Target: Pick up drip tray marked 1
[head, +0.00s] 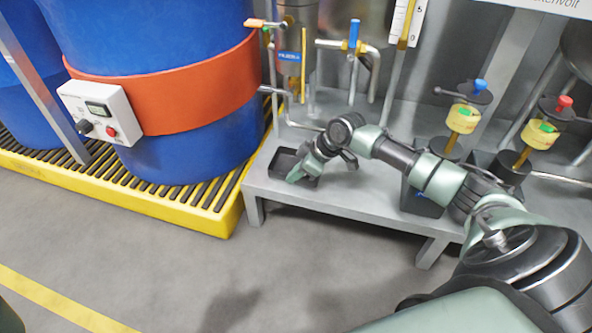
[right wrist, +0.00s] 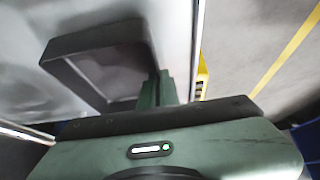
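A small black open drip tray (head: 285,162) is at the left end of the low grey bench, below the left pipework. No number is readable on it. My right gripper (head: 297,174) reaches down at the tray's near right side. In the right wrist view the tray (right wrist: 75,45) shows as a dark rectangular frame, and the two green fingers (right wrist: 157,90) are close together at its right wall. They appear shut on that wall. I cannot tell whether the tray is clear of the bench. My left gripper is not in view.
The grey bench (head: 340,198) carries pipes and valves. Another black tray (head: 418,203) sits further right, partly behind my right arm. Blue drums (head: 165,40) stand on a yellow spill pallet (head: 225,218) at left. The floor in front is clear.

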